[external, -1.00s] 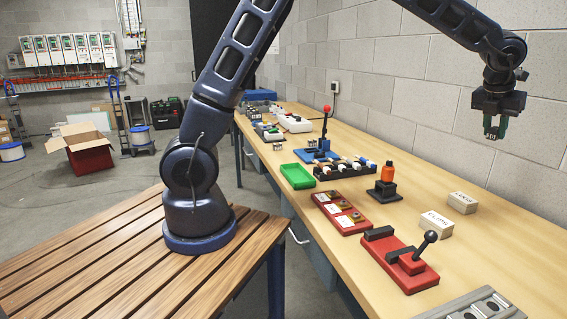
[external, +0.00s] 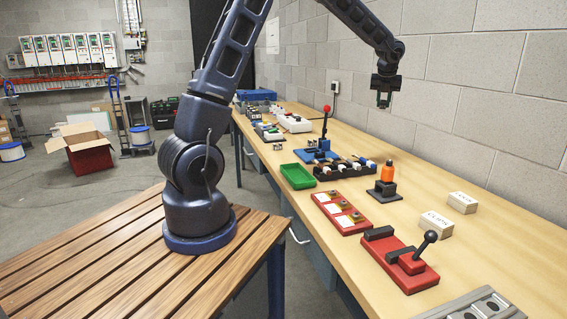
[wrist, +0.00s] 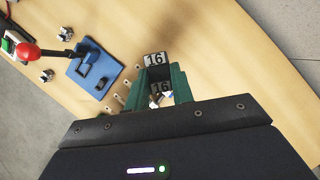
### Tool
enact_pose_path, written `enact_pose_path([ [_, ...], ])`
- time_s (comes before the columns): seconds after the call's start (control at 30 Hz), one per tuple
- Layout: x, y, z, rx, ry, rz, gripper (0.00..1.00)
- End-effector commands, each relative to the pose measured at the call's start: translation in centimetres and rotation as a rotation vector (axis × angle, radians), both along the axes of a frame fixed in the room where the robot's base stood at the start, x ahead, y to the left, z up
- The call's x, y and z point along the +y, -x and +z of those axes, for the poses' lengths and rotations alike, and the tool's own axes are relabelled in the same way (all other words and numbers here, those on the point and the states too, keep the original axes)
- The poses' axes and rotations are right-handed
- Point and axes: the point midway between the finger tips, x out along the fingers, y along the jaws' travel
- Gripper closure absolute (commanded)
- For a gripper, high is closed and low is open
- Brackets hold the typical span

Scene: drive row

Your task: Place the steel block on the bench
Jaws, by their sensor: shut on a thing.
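My gripper (external: 384,100) is up in the air above the far half of the bench, near the wall. In the wrist view, its green fingers (wrist: 157,90) are shut on the steel block (wrist: 155,59), a small block with dark faces marked "16". The fingers hide the block's sides, and it is too small to make out in the external view. The wooden bench (external: 480,238) runs along the wall, and its bare top (wrist: 220,50) lies below the block in the wrist view.
A blue lever press (external: 318,155) with a red knob stands under the arm's reach, beside a black rack (external: 345,169). A green tray (external: 297,176), an orange-topped tool (external: 388,175) and a red lever fixture (external: 400,262) stand nearer. Bare wood lies along the wall.

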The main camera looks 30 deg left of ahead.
Motion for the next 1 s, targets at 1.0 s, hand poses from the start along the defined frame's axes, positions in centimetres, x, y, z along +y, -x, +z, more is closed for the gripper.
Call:
enact_pose_path([
  [1.0, 38.6, -6.3, 0.2, -0.006, 0.005, 0.639, 1.00],
])
